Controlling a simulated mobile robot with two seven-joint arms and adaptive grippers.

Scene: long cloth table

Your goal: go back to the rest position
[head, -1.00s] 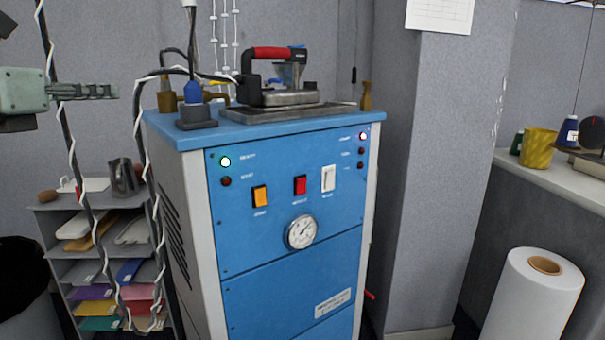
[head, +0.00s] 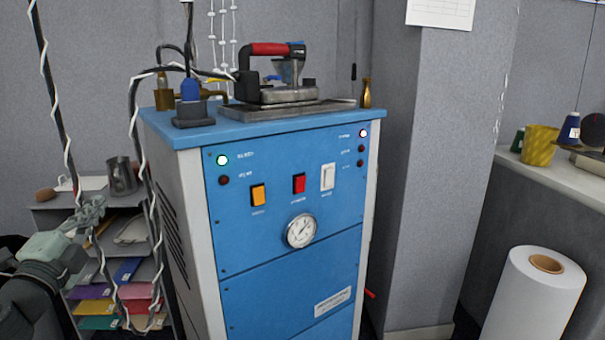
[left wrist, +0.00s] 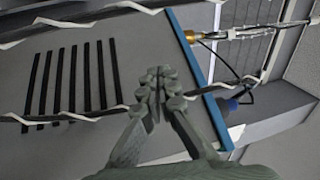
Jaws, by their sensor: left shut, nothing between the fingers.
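My left gripper (head: 92,208) is at the lower left in the head view, in front of the grey shelf unit and left of the blue-fronted steam cabinet (head: 285,245). Its fingers are together and empty; they also show in the left wrist view (left wrist: 160,78). There the fingertips point toward the cabinet's grey vented side (left wrist: 25,65). Black-and-white twisted cables (left wrist: 70,118) run across that view close to the fingers; I cannot tell whether they touch. My right gripper is in neither current view.
An iron (head: 285,75) with a red handle rests on the cabinet top. The shelf unit (head: 75,200) holds papers and trays. A hanging cable (head: 50,90) passes near my left arm. A white roll (head: 530,300) stands at the right, below a counter (head: 560,180).

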